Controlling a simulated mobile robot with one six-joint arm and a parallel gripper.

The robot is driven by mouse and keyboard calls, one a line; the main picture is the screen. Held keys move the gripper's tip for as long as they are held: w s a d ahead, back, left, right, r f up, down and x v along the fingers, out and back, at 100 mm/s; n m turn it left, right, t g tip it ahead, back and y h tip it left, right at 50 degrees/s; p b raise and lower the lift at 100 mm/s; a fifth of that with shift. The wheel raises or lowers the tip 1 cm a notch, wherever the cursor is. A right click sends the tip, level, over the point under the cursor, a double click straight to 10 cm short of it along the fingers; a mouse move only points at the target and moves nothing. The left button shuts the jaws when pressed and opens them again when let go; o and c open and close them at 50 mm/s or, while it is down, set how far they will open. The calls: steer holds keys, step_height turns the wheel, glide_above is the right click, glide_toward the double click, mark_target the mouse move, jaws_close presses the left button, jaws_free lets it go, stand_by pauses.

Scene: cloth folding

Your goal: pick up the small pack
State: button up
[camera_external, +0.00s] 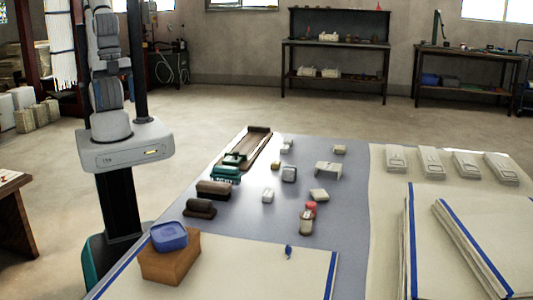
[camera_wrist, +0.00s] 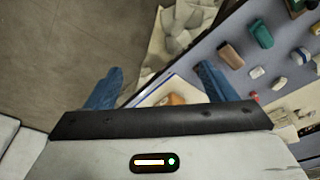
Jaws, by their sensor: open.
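Several small pale packs or blocks lie apart on the blue-grey table (camera_external: 262,228). One is a boxy grey-white pack (camera_external: 289,174) near the middle. I cannot tell which of these is the small pack. My gripper (camera_wrist: 160,84) is open in the wrist view, its two blue fingers wide apart with nothing held. It is away from these pieces, which show small at the right of that view. In the external view my arm is folded upright left of the table.
A blue dish (camera_external: 168,236) sits on an orange-brown box (camera_external: 170,262) at the near left of the table. Dark brushes (camera_external: 213,189) and a wooden tray (camera_external: 258,137) line its left side. Folded cloths (camera_external: 480,245) with blue stripes fill the right.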

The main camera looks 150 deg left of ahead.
steer(key=shift+c, duration=1)
steer(key=w+a+f+n+b, duration=0.3)
steer(key=w+a+b, duration=0.1)
steer(key=w+a, duration=0.7)
steer(key=n+y+b, duration=0.3)
steer(key=n+b, duration=0.2)
glide_above(289, 167)
steer(key=s+d, duration=0.1)
steer(key=s, duration=0.1)
step_height(289, 167, down, 17)
steer(key=shift+t, duration=0.4)
steer(key=x, duration=0.7)
steer(key=shift+d+f, duration=0.1)
steer(key=shift+d, duration=0.2)
